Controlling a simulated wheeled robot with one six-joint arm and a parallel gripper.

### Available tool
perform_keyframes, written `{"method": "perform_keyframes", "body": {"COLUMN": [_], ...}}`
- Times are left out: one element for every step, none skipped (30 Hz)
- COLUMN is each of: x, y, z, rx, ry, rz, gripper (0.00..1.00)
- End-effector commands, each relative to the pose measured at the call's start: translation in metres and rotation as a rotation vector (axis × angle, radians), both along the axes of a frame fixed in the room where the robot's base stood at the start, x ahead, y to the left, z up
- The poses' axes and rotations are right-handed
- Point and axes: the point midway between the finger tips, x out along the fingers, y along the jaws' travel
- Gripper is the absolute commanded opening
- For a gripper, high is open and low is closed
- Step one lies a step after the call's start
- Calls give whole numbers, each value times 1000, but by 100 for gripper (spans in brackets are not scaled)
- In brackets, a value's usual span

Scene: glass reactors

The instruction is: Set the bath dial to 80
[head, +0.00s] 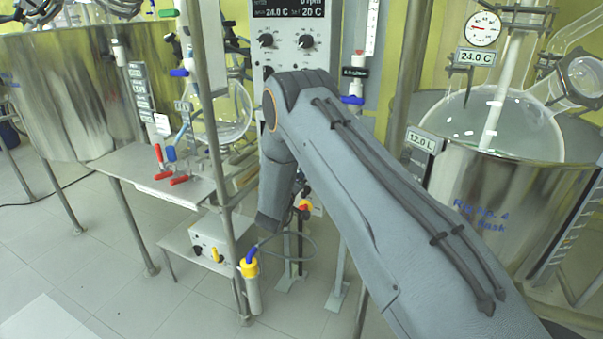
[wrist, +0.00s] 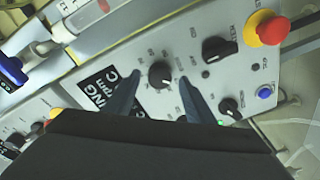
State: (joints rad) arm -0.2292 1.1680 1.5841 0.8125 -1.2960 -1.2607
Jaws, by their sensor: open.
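In the wrist view a grey control panel (wrist: 185,60) lies slanted across the picture. A round black dial (wrist: 160,74) with a pale pointer line sits on it. My gripper (wrist: 154,79) is open, its two fingers either side of this dial with a visible gap on each side. The scale marks are too small to read, and I cannot tell for certain that this is the bath dial. In the head view my arm hides the fingertips and most of this panel. The display (head: 289,8) there reads 24.0 C, set 20 C, and 0 rpm.
A red-and-yellow emergency stop (wrist: 266,28), a larger black switch (wrist: 219,48), another black knob (wrist: 230,107) and a blue button (wrist: 264,91) lie right of the fingers. A metal post (head: 212,120) and a steel bath vessel (head: 475,185) flank my arm.

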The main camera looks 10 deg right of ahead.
Motion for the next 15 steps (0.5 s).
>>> {"method": "perform_keyframes", "body": {"x": [2,3,4,4,4,5,4,4,4,4,4,4,4,4,4], "y": [-2,-2,-3,-3,-3,-3,-3,-3,-3,-3,-3,-3,-3,-3,-3], "z": [1,1,1,1,0,0,0,0,0,0,0,0,0,0,0], "rx": [0,0,0,0,0,0,0,0,0,1,1,1,1,1,1], "ry": [-1,-1,-1,-1,0,0,0,0,0,-1,-1,-1,-1,-1,-1], "rz": [-1,-1,-1,-1,0,0,0,0,0,0,0,0,0,0,0], "gripper": [50,50,50,50,50,50,50,50,50,50,45,38,33,28,21]}}
